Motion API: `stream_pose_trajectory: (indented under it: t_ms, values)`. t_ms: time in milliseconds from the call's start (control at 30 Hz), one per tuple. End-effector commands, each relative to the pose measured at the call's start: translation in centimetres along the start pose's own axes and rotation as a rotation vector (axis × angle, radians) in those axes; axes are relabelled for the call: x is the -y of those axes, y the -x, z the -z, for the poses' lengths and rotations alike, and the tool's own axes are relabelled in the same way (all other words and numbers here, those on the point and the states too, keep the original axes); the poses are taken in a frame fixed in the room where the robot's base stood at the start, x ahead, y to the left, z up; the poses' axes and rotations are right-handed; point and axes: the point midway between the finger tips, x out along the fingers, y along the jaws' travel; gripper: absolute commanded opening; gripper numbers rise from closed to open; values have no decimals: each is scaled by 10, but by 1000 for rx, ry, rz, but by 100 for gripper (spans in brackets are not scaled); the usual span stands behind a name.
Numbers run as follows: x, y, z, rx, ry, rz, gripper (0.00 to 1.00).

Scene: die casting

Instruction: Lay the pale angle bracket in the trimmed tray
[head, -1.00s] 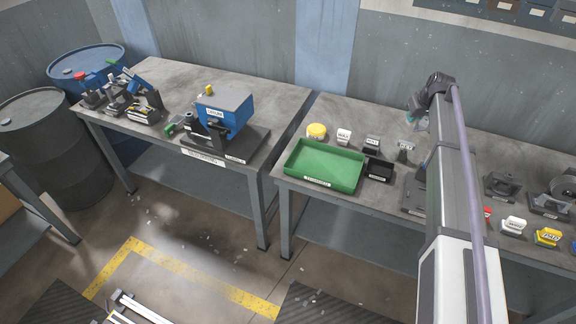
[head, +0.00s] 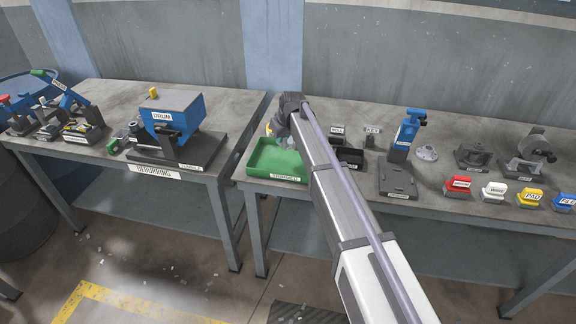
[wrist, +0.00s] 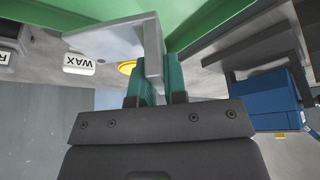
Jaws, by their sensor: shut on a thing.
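The trimmed tray (head: 262,173) is a green open tray with a label on its front, at the left end of the right-hand bench. Its green wall also spans the top of the wrist view (wrist: 40,14). My gripper (wrist: 157,82) has teal fingers shut on the pale angle bracket (wrist: 112,40), a light grey L-shaped piece with one flat leg reaching left and one leg down between the fingers. In the head view my gripper (head: 287,143) is over the tray's right rear part, and my arm hides part of the tray. I cannot tell whether the bracket touches the tray.
A small black bin (head: 350,158) stands right of the tray, past my arm. A white WAX block (wrist: 79,64) and a yellow round thing (wrist: 127,67) lie near the tray. Several fixtures and colored blocks fill the right.

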Motion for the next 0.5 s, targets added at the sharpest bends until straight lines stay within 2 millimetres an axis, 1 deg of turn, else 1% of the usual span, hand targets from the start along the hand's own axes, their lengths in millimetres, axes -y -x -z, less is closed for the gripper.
stream_pose_trajectory:
  t_ms: [33,100,167,233,367,433,500]
  values:
    - [0,-18,-8,0,0,0,0]
    - [0,-36,-15,0,0,0,0]
    - [0,-49,-20,0,0,0,0]
    - [0,-56,-23,0,0,0,0]
    - [0,-54,-22,0,0,0,0]
    - [0,-63,-26,0,0,0,0]
    - [0,-78,-32,0,0,0,0]
